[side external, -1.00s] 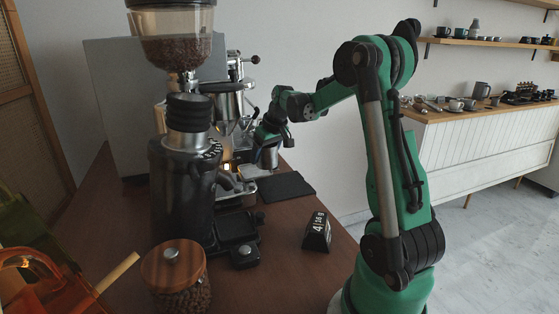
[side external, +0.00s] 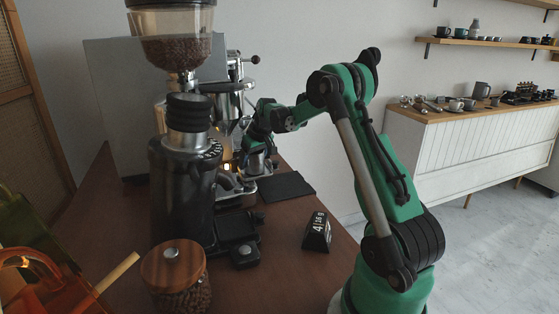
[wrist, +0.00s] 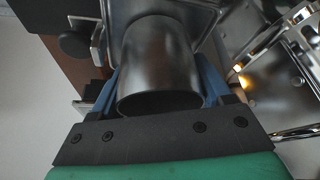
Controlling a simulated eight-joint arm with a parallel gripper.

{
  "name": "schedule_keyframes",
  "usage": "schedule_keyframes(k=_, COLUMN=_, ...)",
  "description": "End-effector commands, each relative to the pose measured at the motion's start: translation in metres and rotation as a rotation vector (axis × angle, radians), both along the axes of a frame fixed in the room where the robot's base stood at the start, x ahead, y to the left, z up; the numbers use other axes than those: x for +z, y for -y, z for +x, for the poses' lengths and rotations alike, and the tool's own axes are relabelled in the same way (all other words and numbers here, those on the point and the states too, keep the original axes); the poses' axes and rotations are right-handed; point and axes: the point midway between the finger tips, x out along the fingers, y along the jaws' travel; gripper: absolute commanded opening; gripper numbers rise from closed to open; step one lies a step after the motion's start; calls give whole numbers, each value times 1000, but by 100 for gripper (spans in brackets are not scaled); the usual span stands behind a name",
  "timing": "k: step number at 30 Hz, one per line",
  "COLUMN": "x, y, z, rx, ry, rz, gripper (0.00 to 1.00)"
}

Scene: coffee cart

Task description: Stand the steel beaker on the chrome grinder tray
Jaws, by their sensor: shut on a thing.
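The steel beaker (wrist: 160,62) is a smooth grey metal cylinder, large in the middle of the wrist view. My gripper (wrist: 161,82) is shut on it, with a blue finger on each side. In the side external view my gripper (side external: 257,148) holds the small-looking beaker (side external: 256,163) in front of the chrome machinery, beyond the black grinder. In the wrist view a grey metal surface with a raised rim (wrist: 205,14) lies behind the beaker; it may be the chrome grinder tray. Whether the beaker touches it I cannot tell.
A black grinder (side external: 182,195) stands nearer the camera and hides part of the chrome espresso machine (side external: 229,88). A black mat (side external: 287,187), a flip clock (side external: 317,232) and a wood-lidded bean jar (side external: 174,268) are on the brown counter. Bare counter lies between mat and clock.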

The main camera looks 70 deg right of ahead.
Motion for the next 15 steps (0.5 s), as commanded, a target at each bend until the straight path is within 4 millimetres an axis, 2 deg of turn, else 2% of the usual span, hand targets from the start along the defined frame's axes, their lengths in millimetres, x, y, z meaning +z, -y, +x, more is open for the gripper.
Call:
schedule_keyframes(k=1, x=-2, y=0, z=0, rx=0, ry=0, rz=0, gripper=8)
schedule_keyframes(k=2, x=-2, y=0, z=0, rx=0, ry=0, rz=0, gripper=74)
schedule_keyframes(k=4, x=-2, y=0, z=0, rx=0, ry=0, rz=0, gripper=94)
schedule_keyframes(k=5, x=-2, y=0, z=0, rx=0, ry=0, rz=0, gripper=100)
schedule_keyframes(k=11, x=-1, y=0, z=0, rx=0, ry=0, rz=0, gripper=100)
schedule_keyframes(k=15, x=6, y=-1, z=-2, rx=0, ry=0, rz=0, gripper=100)
